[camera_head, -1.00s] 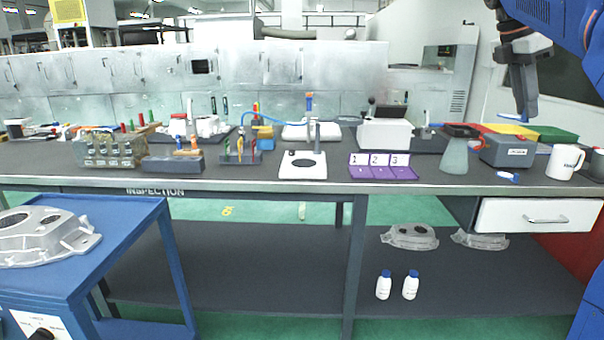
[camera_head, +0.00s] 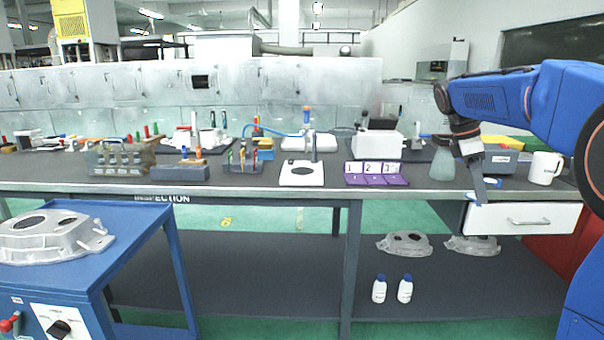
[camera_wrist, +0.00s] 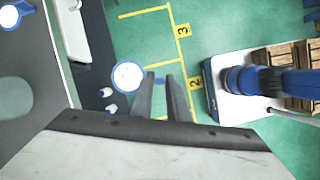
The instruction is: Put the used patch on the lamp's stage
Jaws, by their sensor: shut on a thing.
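My gripper (camera_wrist: 163,77) is shut on a small patch with a round white face and blue rim (camera_wrist: 127,76); its blue tab sits between the fingertips. In the head view my gripper (camera_head: 479,201) points down at the bench's front edge, above the drawer, with a bit of blue at its tip. The patch's white face cannot be made out there. The lamp (camera_head: 313,145) stands mid-bench on a white base. Its stage (camera_head: 302,173) is a white plate with a dark round spot, bare, well left of my gripper.
A purple tray marked 1, 2, 3 (camera_head: 376,180) lies between the stage and my gripper. A conical flask (camera_head: 442,166), grey box (camera_head: 500,162) and white mug (camera_head: 545,168) stand near my arm. A tube rack (camera_head: 243,163) is left of the stage. A blue cart (camera_head: 140,225) stands front left.

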